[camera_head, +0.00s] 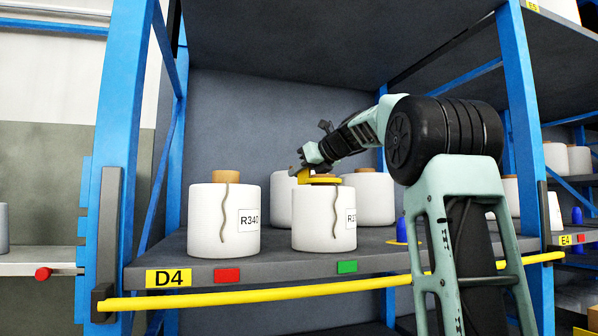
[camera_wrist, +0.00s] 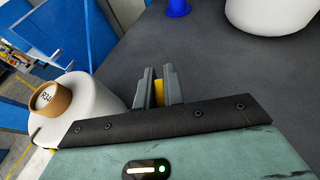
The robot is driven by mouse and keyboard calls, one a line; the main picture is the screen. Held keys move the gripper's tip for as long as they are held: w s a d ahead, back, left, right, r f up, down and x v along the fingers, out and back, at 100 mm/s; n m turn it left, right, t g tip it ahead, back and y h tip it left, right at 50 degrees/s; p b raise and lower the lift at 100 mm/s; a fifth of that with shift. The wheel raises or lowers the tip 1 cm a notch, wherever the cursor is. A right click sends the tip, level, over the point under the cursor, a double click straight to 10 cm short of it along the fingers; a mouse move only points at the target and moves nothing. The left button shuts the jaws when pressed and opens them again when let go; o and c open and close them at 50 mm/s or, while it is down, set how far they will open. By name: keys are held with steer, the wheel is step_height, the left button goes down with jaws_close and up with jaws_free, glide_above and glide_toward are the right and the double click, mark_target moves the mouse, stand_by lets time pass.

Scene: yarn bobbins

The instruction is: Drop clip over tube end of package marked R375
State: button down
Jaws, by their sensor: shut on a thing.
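A white yarn package (camera_head: 324,222) with a partly visible label reading "R37" stands at the front of the shelf. A yellow clip (camera_head: 322,180), a flat disc with an upright tab, sits level at the top of its tube. I cannot tell whether it touches the tube or hovers just above. My gripper (camera_head: 298,171) is shut on the clip's tab, reaching in from the right. In the wrist view, a yellow strip of the clip (camera_wrist: 158,93) shows between the two grey fingers (camera_wrist: 157,88); the package below is hidden by my gripper's body.
Package R340 (camera_head: 224,222) stands close on the left; its brown tube (camera_wrist: 50,98) shows in the wrist view. More white packages (camera_head: 370,199) stand behind. A blue object (camera_head: 401,229) with yellow at its base is to the right. A yellow rail (camera_head: 250,298) runs along the front.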

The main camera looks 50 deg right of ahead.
steer(key=shift+d+f+b, duration=0.1)
steer(key=shift+f+b, duration=0.35)
steer(key=shift+f, duration=0.85)
steer(key=c, duration=1.4)
jaws_free()
steer(key=shift+s, duration=0.1)
steer(key=r+b+v, duration=0.2)
steer(key=b+v, duration=0.2)
steer(key=v, duration=1.4)
steer(key=shift+a, duration=0.2)
steer(key=shift+w+r, duration=0.1)
steer(key=shift+w, duration=0.15)
